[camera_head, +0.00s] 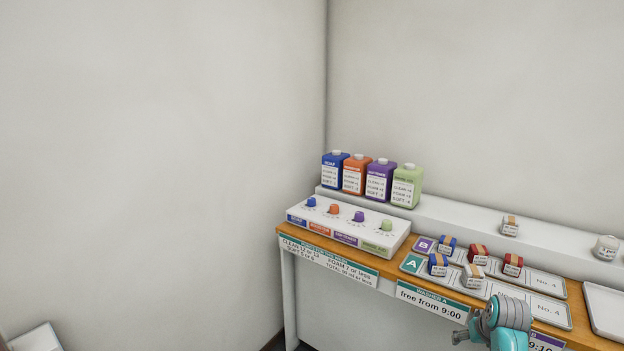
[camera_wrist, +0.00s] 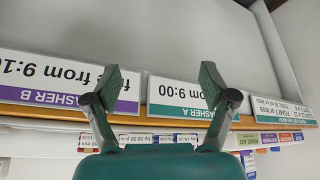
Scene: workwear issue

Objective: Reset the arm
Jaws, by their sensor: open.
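My gripper (camera_wrist: 162,88) is open and empty in the wrist view, its two dark green finger pads wide apart. Behind the fingers is the front edge of the wooden counter, with the "free from 9:00" sign (camera_wrist: 180,97) between and beside them. The picture there is upside down. In the head view my teal arm is at the bottom right, in front of the counter (camera_head: 300,238). A grey finger of my gripper (camera_head: 461,337) shows at its left; the rest is hidden by the arm. I cannot tell the exact gap to the counter.
Blue, orange, purple and green bottles (camera_head: 376,181) stand on the back ledge. A white dial panel (camera_head: 345,225) is in front of them. Trays A (camera_head: 412,264) and B (camera_head: 424,244) hold several small banded bundles. An empty white tray (camera_head: 606,310) is at right.

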